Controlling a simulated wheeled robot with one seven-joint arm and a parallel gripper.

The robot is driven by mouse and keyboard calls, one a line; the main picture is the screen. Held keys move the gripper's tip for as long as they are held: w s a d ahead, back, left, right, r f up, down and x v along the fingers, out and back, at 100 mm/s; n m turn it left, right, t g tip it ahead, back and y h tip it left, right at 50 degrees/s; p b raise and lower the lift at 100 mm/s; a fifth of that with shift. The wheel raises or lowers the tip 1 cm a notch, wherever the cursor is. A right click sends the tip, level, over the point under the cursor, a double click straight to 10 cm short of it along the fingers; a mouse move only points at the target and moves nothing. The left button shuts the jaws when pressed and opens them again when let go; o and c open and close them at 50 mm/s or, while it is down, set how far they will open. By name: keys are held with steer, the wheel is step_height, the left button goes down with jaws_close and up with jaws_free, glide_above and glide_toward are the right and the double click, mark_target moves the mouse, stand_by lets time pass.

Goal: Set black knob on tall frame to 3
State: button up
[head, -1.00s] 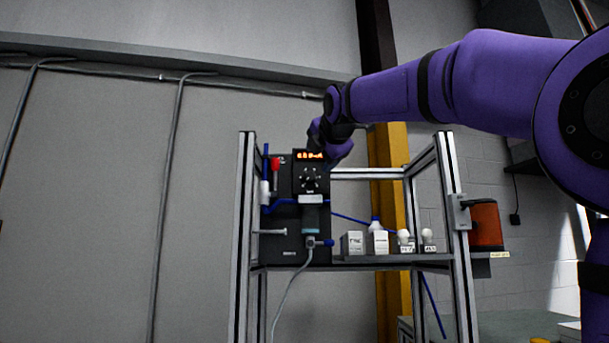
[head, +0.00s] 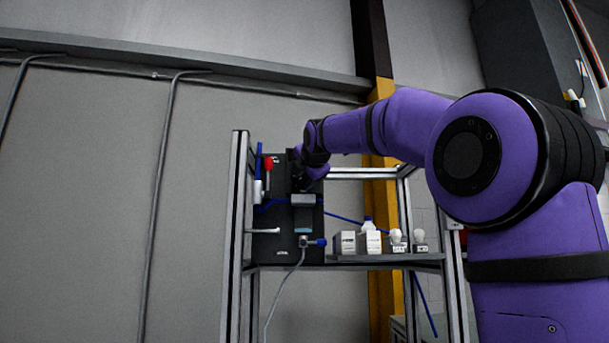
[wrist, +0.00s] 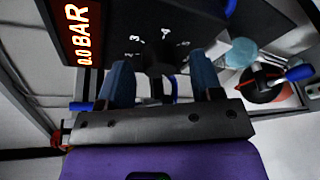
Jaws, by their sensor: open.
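The tall frame (head: 237,215) of metal posts carries a black panel (head: 275,242). In the wrist view the black knob (wrist: 158,62) stands out from a dark dial face with small white numerals around it. The knob's pointer and setting cannot be read. My gripper (wrist: 160,78) is open, with one blue finger on each side of the knob; whether either finger touches it is unclear. In the head view my gripper (head: 301,180) is in front of the panel's upper part and hides the knob and dial.
An orange-lit display (wrist: 83,28) beside the dial reads 0.0 BAR. A red-handled valve (head: 268,163) sits left of my gripper. A grey cable (head: 284,290) hangs below the panel. White boxes (head: 369,242) and a bottle stand on the shelf (head: 385,258) to the right.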

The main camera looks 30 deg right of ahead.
steer(key=c, duration=0.9)
